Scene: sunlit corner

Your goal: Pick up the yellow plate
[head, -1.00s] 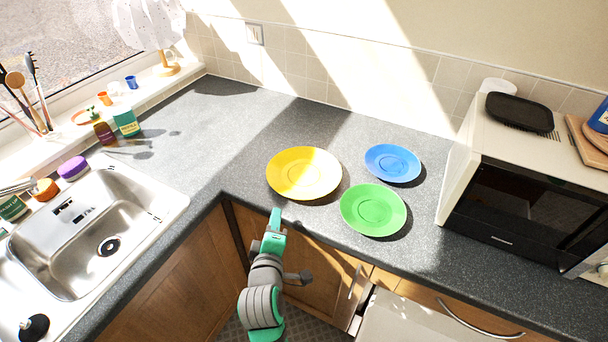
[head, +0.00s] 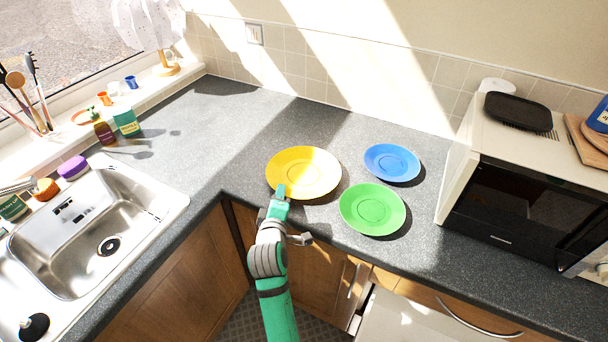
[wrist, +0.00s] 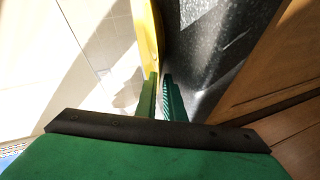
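The yellow plate (head: 304,173) lies on the grey worktop in the head view, left of the blue and green plates. My gripper (head: 281,190) is at its near left rim and overlaps it in this view. In the wrist view the plate (wrist: 152,40) is seen edge-on, running down to the fingertips. The two green fingers of my gripper (wrist: 160,78) stand a little apart, with a narrow gap between them. The rim is at the mouth of this gap; I cannot tell whether it touches a finger.
A green plate (head: 373,210) lies close on the right, and a blue plate (head: 392,163) behind it. A microwave (head: 520,205) stands further right. The sink (head: 92,235) is at the left. The worktop (head: 235,140) behind and left of the yellow plate is clear.

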